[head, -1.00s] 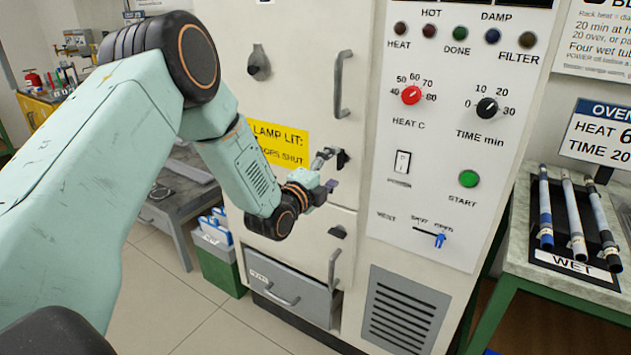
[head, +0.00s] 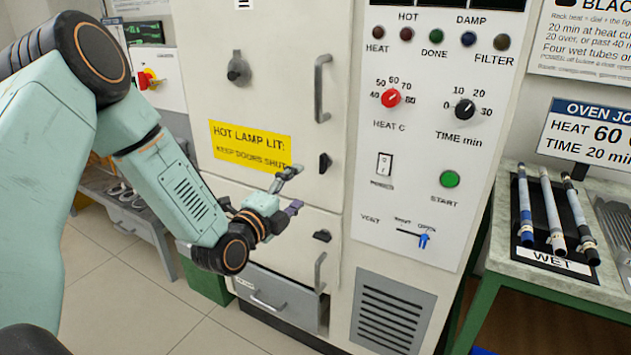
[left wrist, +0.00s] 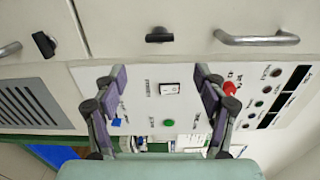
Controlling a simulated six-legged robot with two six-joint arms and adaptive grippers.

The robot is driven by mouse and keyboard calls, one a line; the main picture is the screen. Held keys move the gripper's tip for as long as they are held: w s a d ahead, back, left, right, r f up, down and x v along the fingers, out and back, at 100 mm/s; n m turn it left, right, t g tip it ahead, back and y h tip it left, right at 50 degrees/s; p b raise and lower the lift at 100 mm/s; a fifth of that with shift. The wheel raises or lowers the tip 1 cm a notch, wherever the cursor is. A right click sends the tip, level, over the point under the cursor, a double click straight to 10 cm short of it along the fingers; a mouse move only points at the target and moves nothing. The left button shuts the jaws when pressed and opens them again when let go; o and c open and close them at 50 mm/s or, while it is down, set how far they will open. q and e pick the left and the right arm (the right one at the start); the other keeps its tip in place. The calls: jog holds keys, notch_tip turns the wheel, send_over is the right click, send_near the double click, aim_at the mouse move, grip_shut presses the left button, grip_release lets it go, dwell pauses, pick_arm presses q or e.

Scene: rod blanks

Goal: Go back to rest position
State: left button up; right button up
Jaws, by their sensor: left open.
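My left gripper (head: 292,190) is open and empty in front of the oven's doors in the head view. In the left wrist view its two purple-padded fingers (left wrist: 160,92) stand wide apart with nothing between them. The white oven cabinet (head: 270,60) stands upright facing me, with its doors shut against the frame. A yellow sign (head: 250,146) on the upper door reads "HOT LAMP LIT: KEEP DOORS SHUT". The gripper is apart from the black door latch (head: 325,163). My right gripper is not in view.
The control panel (head: 440,150) has a red heat dial (head: 391,97), a time dial (head: 465,108) and a green start button (head: 450,179). A bench at right holds several rods on a black WET tray (head: 515,238). A grey drawer (head: 275,300) is low on the oven.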

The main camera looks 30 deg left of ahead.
pick_arm(q)
jog(key=s+d+f+n+g, duration=0.35)
jog(key=s+f+n, duration=0.25)
jog(key=f+n, duration=0.25)
jog(key=s+d+f+n+g, duration=0.3)
jog(key=s+f+n+g, duration=0.3)
jog(key=f, duration=0.3)
jog(key=s+d+f+n+g, duration=0.1)
jog(key=s+f+g, duration=0.1)
jog(key=s, duration=0.7)
jog(key=s+d+f+n+g, duration=0.2)
jog(key=s+f, duration=0.3)
jog(key=s, duration=0.4)
jog(key=s+d+f+n+g, duration=0.1)
jog(key=s+f+g, duration=0.3)
jog(key=s, duration=0.6)
jog(key=shift+d+f+y, duration=0.25)
jog(key=shift+y, duration=0.05)
jog(key=shift+n+g, duration=0.25)
